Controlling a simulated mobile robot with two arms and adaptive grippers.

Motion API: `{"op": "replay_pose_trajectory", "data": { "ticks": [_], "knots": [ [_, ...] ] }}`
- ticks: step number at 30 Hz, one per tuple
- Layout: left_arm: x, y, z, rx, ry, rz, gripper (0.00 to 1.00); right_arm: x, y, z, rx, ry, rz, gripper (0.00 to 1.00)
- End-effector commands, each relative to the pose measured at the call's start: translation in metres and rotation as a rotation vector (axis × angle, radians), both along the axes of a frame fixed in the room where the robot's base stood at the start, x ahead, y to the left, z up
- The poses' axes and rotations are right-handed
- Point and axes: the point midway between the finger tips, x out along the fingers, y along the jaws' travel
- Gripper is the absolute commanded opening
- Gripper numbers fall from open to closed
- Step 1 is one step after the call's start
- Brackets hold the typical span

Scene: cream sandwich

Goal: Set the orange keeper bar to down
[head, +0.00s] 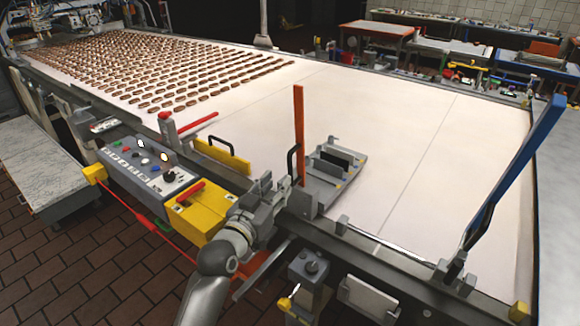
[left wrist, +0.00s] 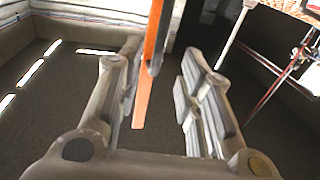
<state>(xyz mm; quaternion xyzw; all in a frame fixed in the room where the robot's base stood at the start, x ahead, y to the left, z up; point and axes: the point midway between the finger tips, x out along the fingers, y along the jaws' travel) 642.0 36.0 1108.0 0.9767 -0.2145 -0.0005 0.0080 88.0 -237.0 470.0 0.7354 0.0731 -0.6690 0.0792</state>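The orange keeper bar (head: 299,132) stands nearly upright at the front edge of the white conveyor belt in the head view. A black handle (head: 292,158) is beside its lower part. My left gripper (head: 274,194) is low beside the foot of the bar, on its left. In the left wrist view, the orange bar (left wrist: 152,62) shows between the two spread fingers of my left gripper (left wrist: 160,95), nearer the left finger. A gap shows on the right finger's side. The gripper is open; whether a finger touches the bar is unclear. My right gripper is out of view.
A grey bracket assembly (head: 335,170) sits on the belt (head: 400,130) right of the bar. A blue bar (head: 515,165) leans at the far right. A yellow box with a red handle (head: 198,212) and a control panel (head: 150,165) are at left. A grey post with a knob (head: 310,272) stands in front.

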Motion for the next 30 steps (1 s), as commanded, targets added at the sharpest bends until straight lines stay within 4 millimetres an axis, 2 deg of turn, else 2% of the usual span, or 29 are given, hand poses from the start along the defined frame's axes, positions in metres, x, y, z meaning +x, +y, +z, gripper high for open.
{"op": "replay_pose_trajectory", "data": {
  "ticks": [9, 15, 21, 30],
  "knots": [
    [0.047, -0.022, 0.002, 0.002, 0.001, -0.001, 0.34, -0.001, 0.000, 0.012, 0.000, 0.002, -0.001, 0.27],
    [0.067, -0.031, 0.001, 0.002, 0.001, -0.001, 0.34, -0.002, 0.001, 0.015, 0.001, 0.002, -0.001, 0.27],
    [0.076, -0.035, 0.000, 0.002, 0.000, 0.000, 0.34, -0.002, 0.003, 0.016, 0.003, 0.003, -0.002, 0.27],
    [0.077, -0.036, 0.000, 0.002, 0.001, 0.000, 0.34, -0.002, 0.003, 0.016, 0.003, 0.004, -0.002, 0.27]
  ]
}}
